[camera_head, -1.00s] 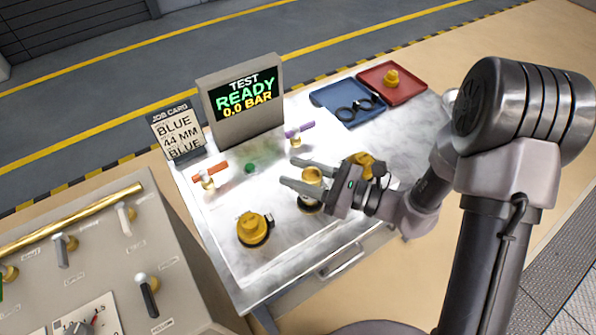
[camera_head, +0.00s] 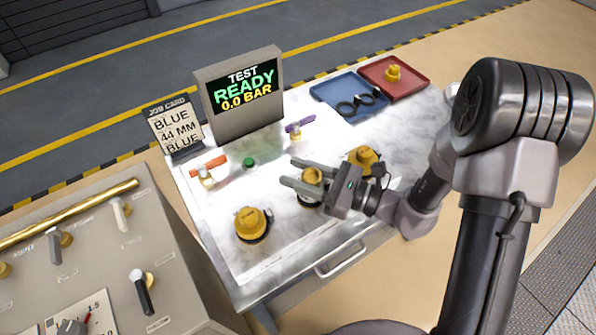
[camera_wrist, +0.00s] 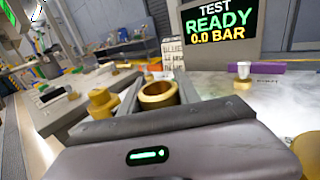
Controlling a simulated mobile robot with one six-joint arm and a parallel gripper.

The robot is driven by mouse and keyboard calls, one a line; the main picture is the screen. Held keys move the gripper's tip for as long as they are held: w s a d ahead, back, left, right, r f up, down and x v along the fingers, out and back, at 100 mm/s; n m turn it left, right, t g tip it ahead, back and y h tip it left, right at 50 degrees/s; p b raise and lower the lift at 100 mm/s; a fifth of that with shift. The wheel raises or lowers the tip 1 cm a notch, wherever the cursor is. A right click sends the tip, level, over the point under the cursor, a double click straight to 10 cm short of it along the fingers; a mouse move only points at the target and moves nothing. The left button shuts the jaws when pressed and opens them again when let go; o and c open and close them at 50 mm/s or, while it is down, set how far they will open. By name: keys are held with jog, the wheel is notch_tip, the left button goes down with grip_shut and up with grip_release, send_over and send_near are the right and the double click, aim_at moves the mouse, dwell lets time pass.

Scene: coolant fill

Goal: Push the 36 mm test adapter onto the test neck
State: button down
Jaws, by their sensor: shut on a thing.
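My gripper (camera_head: 291,172) is shut on a brass adapter (camera_head: 312,175), with one finger on each side of it. In the wrist view, the held adapter (camera_wrist: 157,92) is a hollow upright ring with an open top. A dark round base (camera_head: 308,203) shows just below it in the head view. I cannot tell whether the adapter sits on it, or whether a test neck is under it. Two similar brass pieces stand nearby: one (camera_head: 252,222) at front left and one (camera_head: 362,158) behind my gripper. No size marking is readable on any of them.
The test screen (camera_head: 243,90) reads READY, 0.0 BAR. The job card (camera_head: 175,130) reads BLUE, 44 MM, BLUE. Orange (camera_head: 208,166) and purple (camera_head: 300,123) handles and a green button (camera_head: 249,162) stand on the bench. Blue (camera_head: 335,88) and red (camera_head: 410,82) trays lie at the back.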

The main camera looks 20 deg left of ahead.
jog(key=shift+f+b, duration=0.35)
jog(key=shift+f, duration=0.15)
jog(key=c, duration=0.8)
grip_release()
jog(key=s+d+p, duration=0.2)
jog(key=d+p, duration=0.1)
jog(key=d, duration=1.4)
jog(key=shift+d+p, duration=0.2)
jog(key=shift+p, duration=0.2)
